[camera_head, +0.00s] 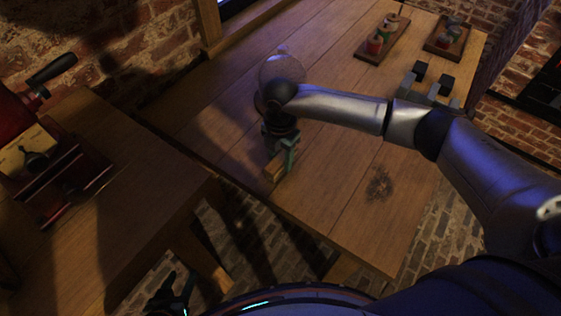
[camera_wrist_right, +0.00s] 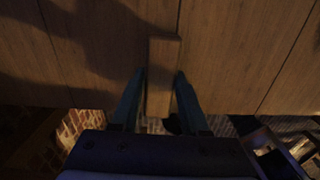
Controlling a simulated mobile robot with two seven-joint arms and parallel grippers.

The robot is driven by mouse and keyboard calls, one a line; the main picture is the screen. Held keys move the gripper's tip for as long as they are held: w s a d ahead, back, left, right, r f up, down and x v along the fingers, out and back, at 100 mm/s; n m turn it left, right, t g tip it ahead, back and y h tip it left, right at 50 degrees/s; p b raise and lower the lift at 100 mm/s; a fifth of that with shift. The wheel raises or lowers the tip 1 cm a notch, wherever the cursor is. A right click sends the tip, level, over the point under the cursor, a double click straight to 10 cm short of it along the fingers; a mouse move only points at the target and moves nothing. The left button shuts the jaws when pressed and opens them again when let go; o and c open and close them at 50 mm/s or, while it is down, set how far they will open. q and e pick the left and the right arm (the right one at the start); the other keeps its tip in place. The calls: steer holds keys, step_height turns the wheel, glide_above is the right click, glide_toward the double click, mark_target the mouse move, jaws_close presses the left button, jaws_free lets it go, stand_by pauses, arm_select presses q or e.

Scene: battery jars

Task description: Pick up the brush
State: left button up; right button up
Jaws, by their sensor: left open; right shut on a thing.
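The brush shows as a narrow wooden piece (camera_head: 273,171) at the near left edge of the large wooden table (camera_head: 330,205). My right gripper (camera_head: 281,166) reaches it from above and is shut on it. In the right wrist view the brush (camera_wrist_right: 163,75) stands lengthwise between the two fingers (camera_wrist_right: 159,98), and its far end reaches out over the table planks. The brush's bristles cannot be made out. I cannot tell whether it touches the table. My left gripper (camera_head: 174,294) is dark, open and empty, low at the bottom left, away from the table.
Two wooden trays with small jars, one (camera_head: 381,41) left of the other (camera_head: 447,37), stand at the table's far end. Grey and black blocks (camera_head: 431,86) are near its right edge. A red box with a crank (camera_head: 50,170) sits on the left table. The table middle is clear.

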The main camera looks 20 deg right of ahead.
jaws_close()
steer(key=shift+r, duration=0.15)
steer(key=shift+r, duration=0.55)
steer(key=s+d+r+b, duration=0.1)
steer(key=s+d+r, duration=0.7)
steer(key=d+r, duration=0.3)
steer(key=shift+s+d+r, duration=0.15)
steer(key=shift+r, duration=0.2)
